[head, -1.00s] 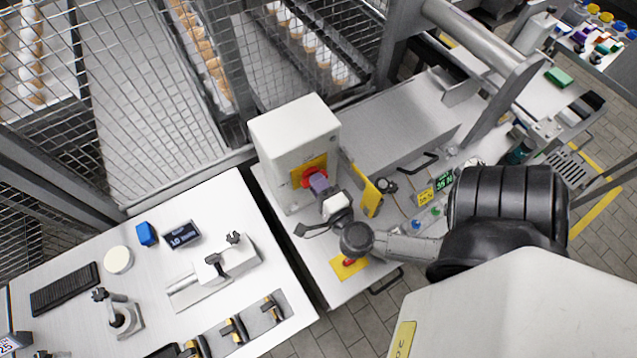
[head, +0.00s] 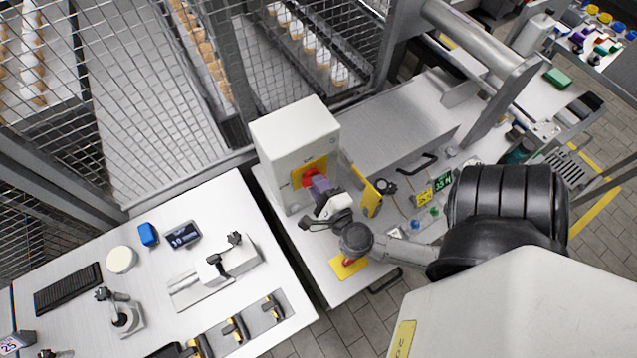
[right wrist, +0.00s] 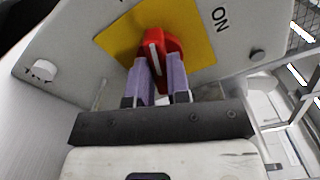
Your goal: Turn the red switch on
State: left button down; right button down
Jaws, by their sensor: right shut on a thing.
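The red switch (head: 310,177) is a rotary knob on a yellow plate (head: 297,177) on the front of a white box (head: 296,135). In the right wrist view the red knob (right wrist: 154,45) has a white line on its handle. An "ON" label (right wrist: 220,20) is printed right of the yellow plate. My right gripper (head: 318,184) reaches the knob from the front. Its two purple fingers (right wrist: 161,75) are shut on the handle, one on each side. The fingertips hide part of the handle. My left gripper is not in view.
A yellow flap (head: 368,194) stands out beside the white box. A yellow plate with a red button (head: 348,265) lies in front, below my right wrist. A white table (head: 110,220) with tools is at the left. A mesh fence (head: 150,80) stands behind.

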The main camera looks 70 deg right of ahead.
jog(key=m, duration=0.3)
jog(key=shift+m, duration=0.4)
jog(key=m, duration=0.2)
jog(key=shift+f+m+b, duration=0.1)
jog(key=shift+m+b, duration=0.2)
jog(key=shift+m, duration=0.1)
jog(key=m+b, duration=0.1)
jog(key=m, duration=0.4)
jog(key=shift+m+b, duration=0.3)
jog(key=shift+m, duration=0.9)
jog(key=c, duration=1.1)
grip_release()
jog(key=shift+s+b, duration=0.1)
jog(key=shift+b, duration=0.2)
